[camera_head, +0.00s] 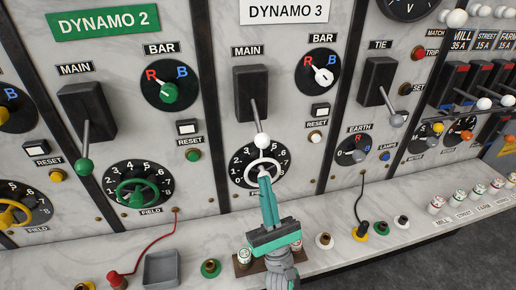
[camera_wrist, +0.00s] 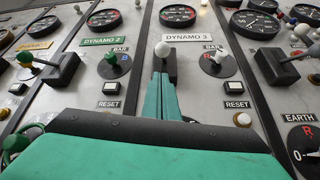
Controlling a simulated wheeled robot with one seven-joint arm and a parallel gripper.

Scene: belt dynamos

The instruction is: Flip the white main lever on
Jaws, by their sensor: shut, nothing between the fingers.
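The white main lever (camera_head: 262,140) is on the Dynamo 3 panel, under the MAIN label. Its dark housing (camera_head: 251,92) is above and the shaft points down, ending in a white ball knob. My gripper (camera_head: 264,174) has teal fingers, shut and empty, pointing up at the panel. The tips are just below the knob in the head view, over the white field wheel (camera_head: 248,170). I cannot tell whether they touch the knob or the wheel.
The BAR selector (camera_head: 318,75) and the reset button (camera_head: 320,110) are right of the lever. The Dynamo 2 main lever (camera_head: 85,150), with a green knob, also points down at left. A ledge (camera_head: 340,215) below carries sockets, a red lead and a grey tray (camera_head: 162,269).

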